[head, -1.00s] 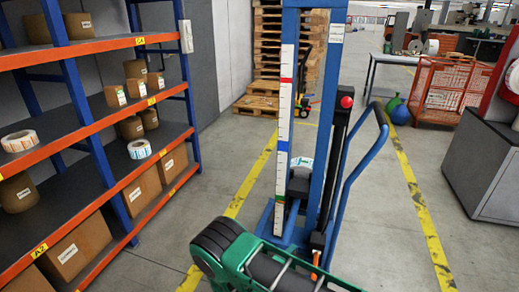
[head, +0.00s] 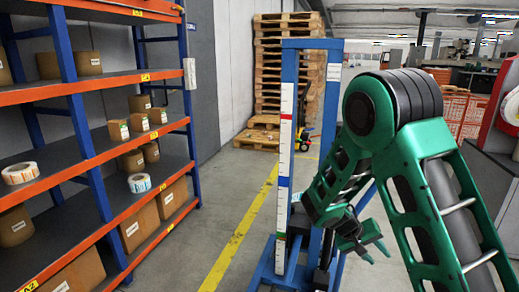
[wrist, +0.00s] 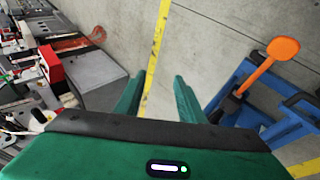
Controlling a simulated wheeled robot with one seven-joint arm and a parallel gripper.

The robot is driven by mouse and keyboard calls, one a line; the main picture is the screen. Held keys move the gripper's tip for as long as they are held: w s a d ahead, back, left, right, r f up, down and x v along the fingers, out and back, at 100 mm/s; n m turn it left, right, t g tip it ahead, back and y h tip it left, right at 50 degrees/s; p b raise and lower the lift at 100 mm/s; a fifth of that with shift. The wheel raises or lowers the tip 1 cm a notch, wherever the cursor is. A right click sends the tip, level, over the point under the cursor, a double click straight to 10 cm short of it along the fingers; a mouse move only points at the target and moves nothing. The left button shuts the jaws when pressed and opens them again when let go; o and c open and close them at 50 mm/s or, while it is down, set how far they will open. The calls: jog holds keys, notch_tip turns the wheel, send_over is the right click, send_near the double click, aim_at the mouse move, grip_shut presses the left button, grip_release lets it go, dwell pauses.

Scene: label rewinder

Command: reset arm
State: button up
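My green arm is raised and bent on the right side of the head view. My gripper (head: 368,247) hangs low at its end, in front of the blue lift frame (head: 289,150) with the white scale strip. In the wrist view my gripper (wrist: 160,92) shows two green fingers spread apart with bare floor between them. It is open and empty. An orange lever (wrist: 268,63) on the blue lift's base stands to the right of the fingers, apart from them.
An orange and blue shelf rack (head: 85,160) with label rolls (head: 139,183) and boxes (head: 172,198) fills the left. Stacked wooden pallets (head: 287,65) stand behind. A red and grey machine (head: 490,165) is at the right. The floor along the yellow line (head: 240,235) is clear.

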jog(key=s+d+r+m+g+y, duration=0.2)
jog(key=s+d+r+y, duration=0.1)
jog(key=s+d+r, duration=0.5)
jog(key=s+a+r+m+y, duration=0.1)
jog(key=s+a+r+y, duration=0.1)
jog(key=s, duration=1)
jog(key=s+a+r+m+y, duration=0.2)
jog(key=s+r, duration=0.4)
jog(key=s, duration=0.7)
jog(key=shift+s+a+r+t+y, duration=0.15)
jog(key=shift+s+r+t+y, duration=0.2)
jog(key=shift+y, duration=0.55)
jog(key=shift+w+f, duration=0.1)
jog(key=shift+w+f, duration=0.25)
jog(key=shift+w, duration=0.35)
